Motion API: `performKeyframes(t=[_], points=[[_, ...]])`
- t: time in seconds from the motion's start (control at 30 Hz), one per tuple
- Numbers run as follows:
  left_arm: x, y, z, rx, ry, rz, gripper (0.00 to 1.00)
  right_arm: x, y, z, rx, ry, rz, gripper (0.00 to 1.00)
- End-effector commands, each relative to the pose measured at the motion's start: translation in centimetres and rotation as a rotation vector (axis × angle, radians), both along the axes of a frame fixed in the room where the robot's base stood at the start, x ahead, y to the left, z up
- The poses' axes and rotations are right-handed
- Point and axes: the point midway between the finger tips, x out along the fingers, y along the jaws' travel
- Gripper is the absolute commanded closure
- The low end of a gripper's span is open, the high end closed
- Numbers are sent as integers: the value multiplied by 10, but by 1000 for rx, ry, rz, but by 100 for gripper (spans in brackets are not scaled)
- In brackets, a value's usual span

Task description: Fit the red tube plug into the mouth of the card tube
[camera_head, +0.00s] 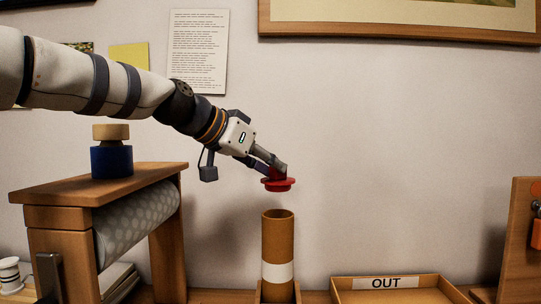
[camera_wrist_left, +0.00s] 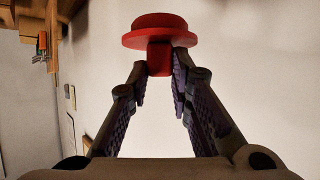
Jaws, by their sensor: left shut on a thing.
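The red tube plug (camera_head: 278,184) is held in the air above the card tube (camera_head: 278,240) in the head view. My left gripper (camera_head: 275,168) is shut on the plug from its upper left. In the left wrist view the plug (camera_wrist_left: 155,30) shows a wide flange, with a narrower part between the fingertips of the gripper (camera_wrist_left: 160,62). The card tube stands upright with its open mouth facing up and a white band around it. A clear gap separates the plug from the mouth. My right gripper is not in view.
A wooden stand with a patterned roll (camera_head: 140,222) is left of the tube, with a blue and tan object (camera_head: 112,155) on top. An OUT tray (camera_head: 390,290) lies to the right, and a wooden panel (camera_head: 522,240) stands at the far right. The air right of the tube is clear.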

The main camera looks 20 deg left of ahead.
Motion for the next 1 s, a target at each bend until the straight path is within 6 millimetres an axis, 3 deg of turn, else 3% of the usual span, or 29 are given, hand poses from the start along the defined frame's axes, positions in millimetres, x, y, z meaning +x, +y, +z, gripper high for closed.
performKeyframes(t=[0.2,0.4,1.0], points=[[0,0,-26,-1,2,0,100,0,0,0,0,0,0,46],[0,0,-39,0,0,0,100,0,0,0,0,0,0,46],[0,0,-40,2,-1,-1,100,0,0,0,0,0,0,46]])
